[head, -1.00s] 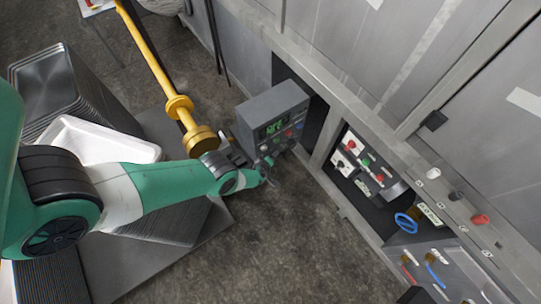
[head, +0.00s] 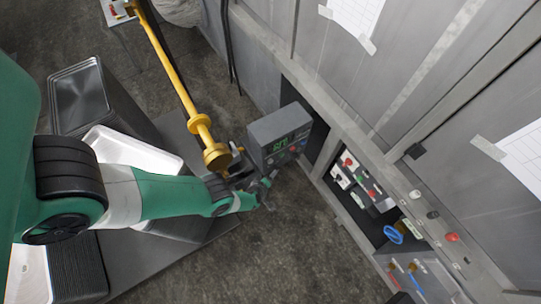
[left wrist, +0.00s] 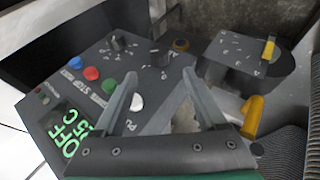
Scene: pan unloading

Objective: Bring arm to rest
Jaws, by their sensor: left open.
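My left arm comes in from the left in the head view, a green and white arm reaching to the centre. My left gripper (head: 267,193) is beside the grey control box (head: 281,135), at its lower left. In the left wrist view, my left gripper (left wrist: 160,98) has its two fingers spread apart with nothing held between them. Beyond the fingers is the control box's panel (left wrist: 100,75), with red, blue, green and white buttons, a knob and a green display reading OFF. I cannot tell whether the fingers touch the panel. My right gripper is in neither view.
A yellow pole (head: 168,62) with a flanged end stands close to my left wrist. Stacked metal pans (head: 80,95) and a white tray (head: 125,150) are at the left. A grey cabinet (head: 385,60) with open compartments fills the right. Bare floor (head: 285,245) lies below the gripper.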

